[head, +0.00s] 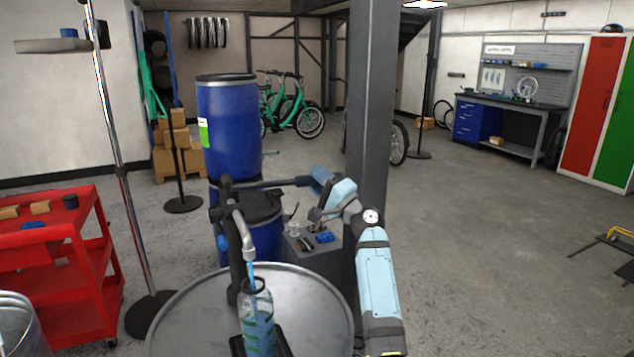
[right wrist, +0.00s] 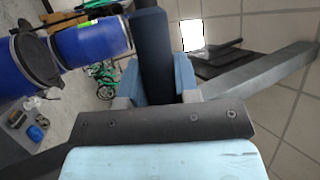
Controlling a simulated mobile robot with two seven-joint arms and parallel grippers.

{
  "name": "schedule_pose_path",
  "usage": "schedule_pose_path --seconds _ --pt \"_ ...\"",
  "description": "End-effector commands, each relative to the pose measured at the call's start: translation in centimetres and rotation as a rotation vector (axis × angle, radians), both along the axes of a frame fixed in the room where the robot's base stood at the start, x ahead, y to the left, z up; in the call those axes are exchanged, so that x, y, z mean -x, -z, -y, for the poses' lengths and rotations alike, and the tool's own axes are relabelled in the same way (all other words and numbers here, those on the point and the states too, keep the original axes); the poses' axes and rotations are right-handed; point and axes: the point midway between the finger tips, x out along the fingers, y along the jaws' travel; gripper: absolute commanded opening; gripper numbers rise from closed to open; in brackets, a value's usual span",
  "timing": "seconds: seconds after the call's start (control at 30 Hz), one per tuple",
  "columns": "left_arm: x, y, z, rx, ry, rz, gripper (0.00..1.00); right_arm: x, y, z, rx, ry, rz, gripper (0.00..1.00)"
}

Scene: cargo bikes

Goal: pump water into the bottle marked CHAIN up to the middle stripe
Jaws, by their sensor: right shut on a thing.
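A clear bottle (head: 257,325) stands upright under the pump spout (head: 248,252), low in the head view. A blue stream of water runs from the spout into its mouth. Bluish water shows in the bottle, but I cannot make out its level, stripes or marking. The dark pump lever (head: 270,184) reaches right from the pump post. My right gripper (head: 322,184) is at the lever's right end. In the right wrist view my right gripper (right wrist: 156,88) is shut around the dark, round lever grip (right wrist: 151,45). My left gripper is not in view.
The bottle is over a round metal drum top (head: 185,320). Blue barrels (head: 228,120) stand behind the pump. A grey pillar (head: 367,100) rises close behind my right arm. A red cart (head: 75,285) stands left; a small grey stand (head: 318,258) holds small items. The floor at right is mostly clear.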

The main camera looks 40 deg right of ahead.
Motion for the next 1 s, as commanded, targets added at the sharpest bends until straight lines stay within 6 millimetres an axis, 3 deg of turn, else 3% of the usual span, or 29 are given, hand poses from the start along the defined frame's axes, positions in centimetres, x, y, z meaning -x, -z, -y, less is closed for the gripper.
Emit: schedule_pose_path --seconds 0.4,0.43,0.53,0.83,1.0 --pt "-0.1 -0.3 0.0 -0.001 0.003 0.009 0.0 0.0 0.5 -0.1 -0.017 -0.005 -0.003 0.0" --pt "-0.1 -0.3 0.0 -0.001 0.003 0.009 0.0 0.0 0.6 -0.1 -0.018 -0.005 -0.003 0.32" --pt "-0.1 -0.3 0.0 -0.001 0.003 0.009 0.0 0.0 0.5 -0.1 -0.016 -0.005 -0.003 0.55" --pt "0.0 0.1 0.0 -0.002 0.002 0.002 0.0 0.1 0.4 0.0 -0.012 -0.003 -0.001 0.55" --pt "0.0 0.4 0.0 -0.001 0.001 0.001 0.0 1.6 1.3 0.3 -0.011 -0.001 -0.002 0.55"
